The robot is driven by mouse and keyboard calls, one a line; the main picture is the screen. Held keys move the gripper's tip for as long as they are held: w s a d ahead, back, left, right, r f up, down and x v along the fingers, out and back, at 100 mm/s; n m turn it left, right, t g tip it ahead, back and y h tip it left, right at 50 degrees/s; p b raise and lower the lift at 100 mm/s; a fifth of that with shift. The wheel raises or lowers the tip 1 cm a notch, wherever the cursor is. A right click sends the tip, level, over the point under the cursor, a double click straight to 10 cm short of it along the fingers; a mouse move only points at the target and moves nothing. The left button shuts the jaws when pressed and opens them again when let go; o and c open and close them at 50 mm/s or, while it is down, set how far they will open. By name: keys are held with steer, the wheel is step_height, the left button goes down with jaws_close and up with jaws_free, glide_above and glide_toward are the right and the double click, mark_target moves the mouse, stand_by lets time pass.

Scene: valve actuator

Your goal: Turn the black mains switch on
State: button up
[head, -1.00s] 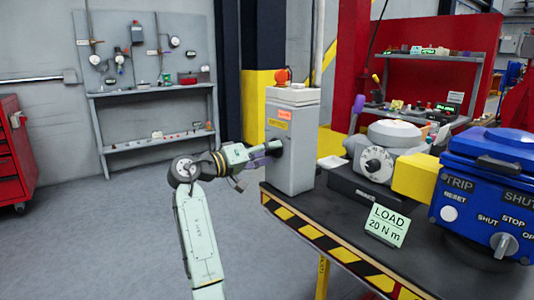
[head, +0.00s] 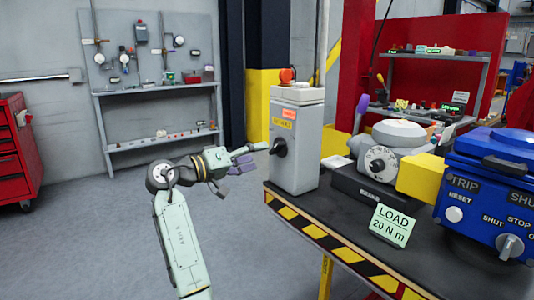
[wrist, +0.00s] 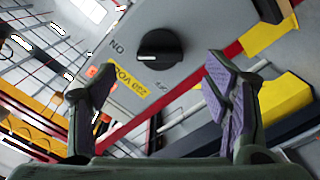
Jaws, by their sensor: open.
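The black mains switch (head: 279,147) is a round rotary knob on the front of the grey cabinet (head: 297,160). In the wrist view, the knob (wrist: 160,48) shows a white mark on its left side, toward lettering that reads like an upside-down ON. Smaller lettering, seemingly OFF, sits below the knob there. A yellow voltage label is beside it. My gripper (head: 250,158) is open and empty, left of the cabinet and apart from the knob. In the wrist view, its fingers (wrist: 155,88) are spread wide with the knob beyond them.
The cabinet stands on the dark bench (head: 330,219) with a striped edge. A grey-white actuator (head: 398,150), a LOAD sign (head: 390,226) and a blue unit (head: 490,180) are to its right. The floor left of the bench is clear.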

steer(key=v, duration=0.6)
